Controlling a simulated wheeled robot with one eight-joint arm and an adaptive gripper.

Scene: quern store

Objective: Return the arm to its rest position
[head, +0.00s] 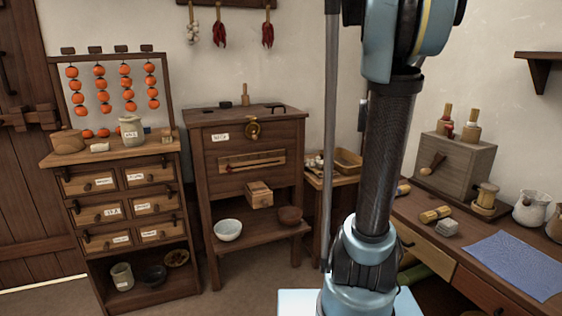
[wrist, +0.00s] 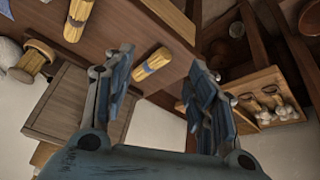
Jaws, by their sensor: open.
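My gripper (wrist: 158,85) shows in the wrist view with its two fingers spread wide and nothing between them. Beyond the fingers, this view shows the wooden bench (wrist: 112,28) and a tied bundle (wrist: 153,67) on it, seen at a steep tilt. In the head view my arm (head: 385,150) stands upright in the middle, rising from its pale blue base joint and out past the top edge. My gripper is outside the head view, so its place there is hidden.
The right bench (head: 415,212) holds a wooden box (head: 455,165), a tied bundle (head: 435,214) and a blue cloth (head: 515,262). A quern cabinet (head: 247,140) and a drawer chest (head: 115,215) stand left. Open floor (head: 235,285) lies before them.

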